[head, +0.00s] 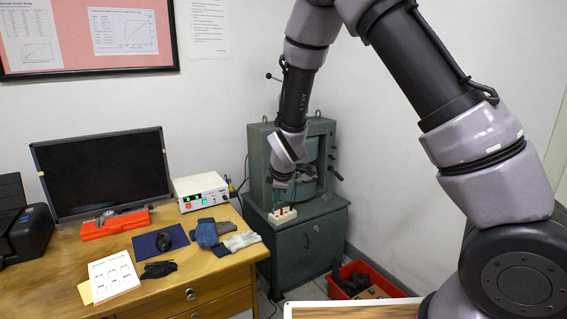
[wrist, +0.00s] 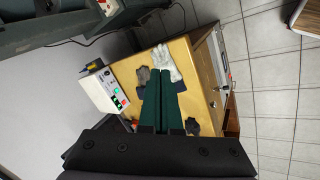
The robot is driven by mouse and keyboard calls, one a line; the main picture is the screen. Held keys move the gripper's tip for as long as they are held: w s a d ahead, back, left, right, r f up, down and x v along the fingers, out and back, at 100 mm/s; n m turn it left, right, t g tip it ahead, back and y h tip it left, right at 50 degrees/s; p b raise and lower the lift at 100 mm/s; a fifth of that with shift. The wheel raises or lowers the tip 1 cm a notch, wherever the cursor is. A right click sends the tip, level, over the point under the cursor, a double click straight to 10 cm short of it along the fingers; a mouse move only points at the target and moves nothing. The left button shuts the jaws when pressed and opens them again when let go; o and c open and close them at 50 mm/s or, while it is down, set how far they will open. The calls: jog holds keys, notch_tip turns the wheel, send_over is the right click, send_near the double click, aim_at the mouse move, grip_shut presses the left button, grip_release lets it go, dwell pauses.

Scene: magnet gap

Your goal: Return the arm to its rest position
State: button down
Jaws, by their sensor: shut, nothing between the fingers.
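My arm reaches from the right of the head view over to the green machine (head: 258,155) by the wall. My gripper (head: 277,196) hangs in front of this machine, pointing down, and is partly lost against its green body. In the wrist view my gripper's two long green fingers (wrist: 164,72) lie side by side, shut with nothing between them. They point toward the wooden desk (wrist: 207,95), seen beyond and below them.
The machine stands on a green cabinet (head: 312,245) with a white switch box (head: 282,215) in front. A red crate (head: 365,272) is on the floor. The desk (head: 190,265) at left holds a monitor (head: 103,172), a white instrument (head: 202,190) and gloves (head: 241,240). Tiled floor (wrist: 275,110) is clear.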

jog(key=s+d+r+m+y, duration=0.1)
jog(key=s+d+r+m, duration=0.2)
jog(key=d+r+m, duration=0.6)
jog(key=s+d+r+m, duration=0.3)
jog(key=d+r, duration=0.5)
jog(key=r, duration=0.5)
jog(key=s+d+r+m, duration=0.4)
jog(key=s+d+m, duration=0.1)
jog(key=s, duration=0.4)
jog(key=s+d+r+m+t, duration=0.1)
jog(key=s+d+r+m, duration=0.4)
jog(key=s, duration=0.3)
jog(key=shift+s+r+h, duration=0.25)
jog(key=shift+s+h, duration=0.1)
jog(key=shift+h, duration=0.05)
jog(key=shift+a, duration=0.1)
